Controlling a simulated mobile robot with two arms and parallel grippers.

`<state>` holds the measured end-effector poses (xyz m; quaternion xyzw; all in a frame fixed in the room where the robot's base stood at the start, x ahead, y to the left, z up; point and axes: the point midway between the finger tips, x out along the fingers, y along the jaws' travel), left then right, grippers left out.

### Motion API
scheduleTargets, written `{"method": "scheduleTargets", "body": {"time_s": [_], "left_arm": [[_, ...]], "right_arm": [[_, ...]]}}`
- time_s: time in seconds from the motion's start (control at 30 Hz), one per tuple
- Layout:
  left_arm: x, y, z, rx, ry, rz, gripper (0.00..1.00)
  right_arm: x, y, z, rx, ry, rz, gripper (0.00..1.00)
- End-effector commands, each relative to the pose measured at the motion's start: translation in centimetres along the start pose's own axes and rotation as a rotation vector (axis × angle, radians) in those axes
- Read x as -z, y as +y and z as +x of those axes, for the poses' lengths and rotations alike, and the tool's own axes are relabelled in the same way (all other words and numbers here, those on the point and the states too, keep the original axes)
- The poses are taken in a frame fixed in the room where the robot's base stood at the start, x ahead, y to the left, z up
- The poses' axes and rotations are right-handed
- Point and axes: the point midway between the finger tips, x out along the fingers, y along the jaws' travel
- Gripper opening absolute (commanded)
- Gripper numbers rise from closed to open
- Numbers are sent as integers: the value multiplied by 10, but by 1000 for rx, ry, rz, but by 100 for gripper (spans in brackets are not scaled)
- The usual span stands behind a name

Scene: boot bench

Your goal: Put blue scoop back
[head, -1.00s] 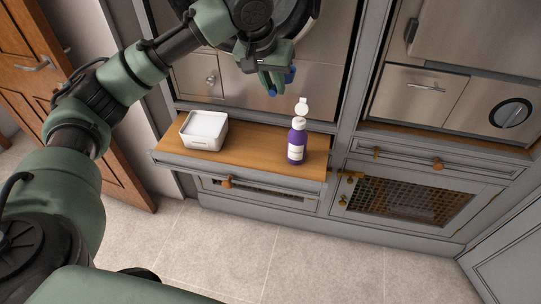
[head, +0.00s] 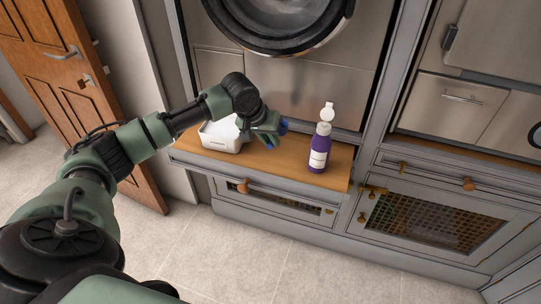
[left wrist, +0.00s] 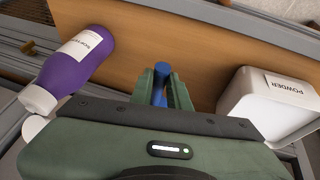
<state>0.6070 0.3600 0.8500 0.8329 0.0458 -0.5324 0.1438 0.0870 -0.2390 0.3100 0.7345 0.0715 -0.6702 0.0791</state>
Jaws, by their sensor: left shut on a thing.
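My left gripper (head: 270,138) is shut on the blue scoop (head: 284,127), low over the wooden board between the white tub and the purple bottle. In the left wrist view the blue scoop (left wrist: 160,84) shows between the green fingers, mostly hidden by them. The white tub (head: 218,143) stands on the board's left part, partly hidden behind my arm. In the left wrist view the tub (left wrist: 262,125) is labelled POWDER and lies to the right of the fingers. I cannot tell whether the scoop touches the board. My right gripper is not in view.
A purple bottle (head: 319,155) with its white cap flipped up stands at the right of the wooden board (head: 285,155). The washing machine (head: 285,70) is behind.

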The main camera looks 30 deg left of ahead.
Motion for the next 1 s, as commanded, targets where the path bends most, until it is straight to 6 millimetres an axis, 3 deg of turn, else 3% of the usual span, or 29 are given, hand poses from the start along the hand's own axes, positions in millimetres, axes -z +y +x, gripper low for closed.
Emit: {"method": "scheduleTargets", "body": {"time_s": [0.5,0.9,0.93,1.0], "left_arm": [[-26,-12,58,0,-1,0,0],[-27,-12,62,-1,-1,0,0],[-27,-12,61,-1,0,0,25],[-27,-13,61,-1,0,0,39]], "right_arm": [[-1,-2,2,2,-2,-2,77],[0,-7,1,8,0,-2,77],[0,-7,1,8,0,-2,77],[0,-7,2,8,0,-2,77]]}}
